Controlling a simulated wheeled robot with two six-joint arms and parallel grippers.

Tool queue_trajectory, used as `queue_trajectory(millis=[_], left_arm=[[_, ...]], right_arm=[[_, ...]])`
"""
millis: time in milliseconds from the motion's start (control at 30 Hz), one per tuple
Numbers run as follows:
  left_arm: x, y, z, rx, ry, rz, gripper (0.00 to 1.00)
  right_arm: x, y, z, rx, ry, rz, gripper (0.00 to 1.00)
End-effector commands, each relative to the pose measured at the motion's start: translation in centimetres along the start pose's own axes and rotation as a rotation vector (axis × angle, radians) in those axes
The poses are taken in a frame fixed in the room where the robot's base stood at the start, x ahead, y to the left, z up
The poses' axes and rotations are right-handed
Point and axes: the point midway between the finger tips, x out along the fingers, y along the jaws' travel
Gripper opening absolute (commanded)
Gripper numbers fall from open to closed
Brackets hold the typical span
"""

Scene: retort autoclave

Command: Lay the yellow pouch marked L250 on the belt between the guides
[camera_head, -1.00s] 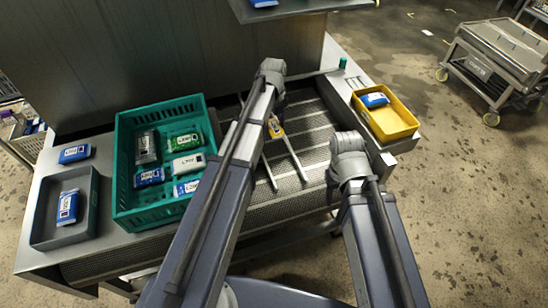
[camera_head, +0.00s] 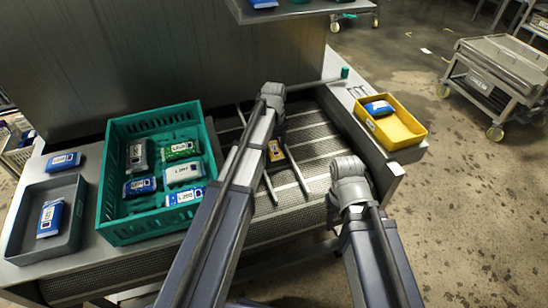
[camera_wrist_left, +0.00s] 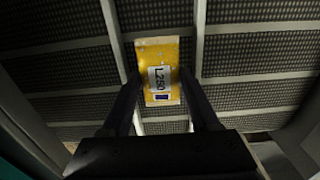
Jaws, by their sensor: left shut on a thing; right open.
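The yellow pouch (camera_head: 276,152) marked L250 is over the belt (camera_head: 318,145), between the two pale guides. My left gripper (camera_wrist_left: 161,76) is shut on the pouch, with a dark finger at each side. In the head view my left arm covers part of this spot. The left guide (camera_wrist_left: 112,35) and right guide (camera_wrist_left: 200,38) run along both sides of the pouch. I cannot tell whether the pouch touches the belt. My right gripper (camera_head: 346,203) is open to the right of the guides; its fingertips are mostly hidden.
A green crate (camera_head: 108,190) with several pouches stands left of the guides. A grey tray (camera_head: 70,222) with a blue pouch is at far left, with another blue pouch (camera_head: 63,161) behind it. A yellow bin (camera_head: 410,137) holds a blue pouch at right. Bare belt lies right of the guides.

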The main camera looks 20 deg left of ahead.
Motion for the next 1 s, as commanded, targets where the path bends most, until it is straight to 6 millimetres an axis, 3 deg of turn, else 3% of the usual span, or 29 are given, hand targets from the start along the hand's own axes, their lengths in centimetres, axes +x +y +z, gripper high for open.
queue_trajectory(millis=[400, 800, 833, 1000], left_arm=[[3.9, 0.0, 0.0, 0.0, 0.0, 0.0, 0.06], [4.0, 0.0, 0.0, 0.0, 0.0, 0.0, 0.06], [4.0, 0.0, 0.0, 0.0, 0.0, 0.0, 0.62], [3.9, 0.0, 0.0, 0.0, 0.0, 0.0, 0.82]], right_arm=[[3.9, -0.4, -0.2, 0.0, 0.0, 0.0, 0.5], [4.0, -0.4, -0.2, 0.0, 0.0, 0.0, 0.5], [4.0, -0.4, -0.2, 0.0, 0.0, 0.0, 0.5], [3.9, -0.4, -0.2, 0.0, 0.0, 0.0, 0.5]])
